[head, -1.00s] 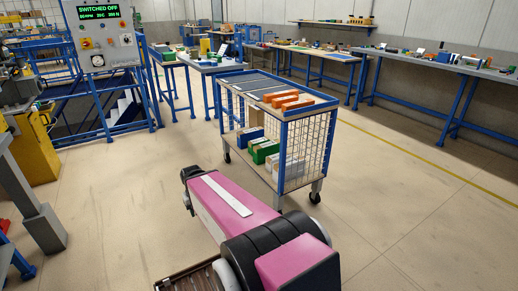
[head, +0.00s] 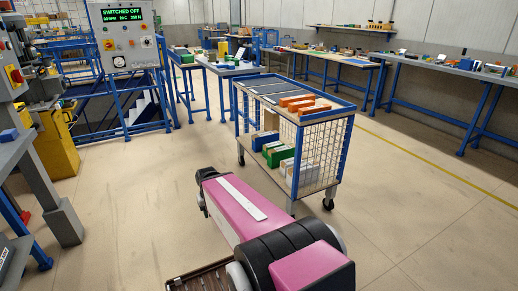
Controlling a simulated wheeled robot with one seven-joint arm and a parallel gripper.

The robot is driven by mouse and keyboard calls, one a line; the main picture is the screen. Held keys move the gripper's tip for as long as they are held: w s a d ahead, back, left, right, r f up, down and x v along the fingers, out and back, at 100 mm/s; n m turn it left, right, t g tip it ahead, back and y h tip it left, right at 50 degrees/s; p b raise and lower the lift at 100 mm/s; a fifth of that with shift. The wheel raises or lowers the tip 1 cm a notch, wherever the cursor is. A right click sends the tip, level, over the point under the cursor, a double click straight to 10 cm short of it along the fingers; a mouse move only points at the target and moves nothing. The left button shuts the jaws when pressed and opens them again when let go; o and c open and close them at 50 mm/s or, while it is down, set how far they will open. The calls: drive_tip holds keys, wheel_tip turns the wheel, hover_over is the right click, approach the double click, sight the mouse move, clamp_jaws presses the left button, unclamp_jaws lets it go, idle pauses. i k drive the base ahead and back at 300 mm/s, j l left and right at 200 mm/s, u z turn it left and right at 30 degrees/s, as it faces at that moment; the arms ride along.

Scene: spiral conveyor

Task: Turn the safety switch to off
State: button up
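A grey control panel (head: 123,37) stands at the upper left of the head view on a blue frame. Its green-lit display (head: 122,15) reads "SWITCHED OFF". Below the display are a red switch on a yellow plate (head: 110,45), a round dial (head: 118,62) and some small buttons. Which of these is the safety switch, and its exact position, are too small to tell. My pink and black arm reaches forward at the bottom middle, well short of the panel. My gripper's fingers cannot be made out.
A blue wire-sided cart (head: 345,110) with boxes stands just ahead of my arm, to the right. Yellow machinery (head: 57,145) and a grey post (head: 62,222) are at the left. Workbenches (head: 440,66) line the back wall. Open floor (head: 130,190) lies between my arm and the panel.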

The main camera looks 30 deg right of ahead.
sight(15, 74)
drive_tip(key=u, duration=0.55)
drive_tip(key=i+l+u, duration=0.1)
drive_tip(key=i+u, duration=0.15)
drive_tip(key=u, duration=0.2)
drive_tip(key=i+l+u, duration=0.15)
drive_tip(key=u, duration=0.3)
drive_tip(key=i+l+u, duration=0.25)
drive_tip(key=u, duration=0.2)
drive_tip(key=i+l+u, duration=0.1)
drive_tip(key=l+u, duration=0.35)
drive_tip(key=i+l+u, duration=0.2)
drive_tip(key=l, duration=0.6)
drive_tip(key=i+l+u, duration=0.25)
drive_tip(key=l, duration=0.55)
drive_tip(key=l+u, duration=0.2)
drive_tip(key=l, duration=0.6)
drive_tip(key=i+l, duration=0.1)
drive_tip(key=l, duration=1.75)
drive_tip(key=z, duration=0.35)
drive_tip(key=k+j+z, duration=0.25)
drive_tip(key=j+z, duration=0.25)
drive_tip(key=j, duration=0.2)
drive_tip(key=k+j+z, duration=0.25)
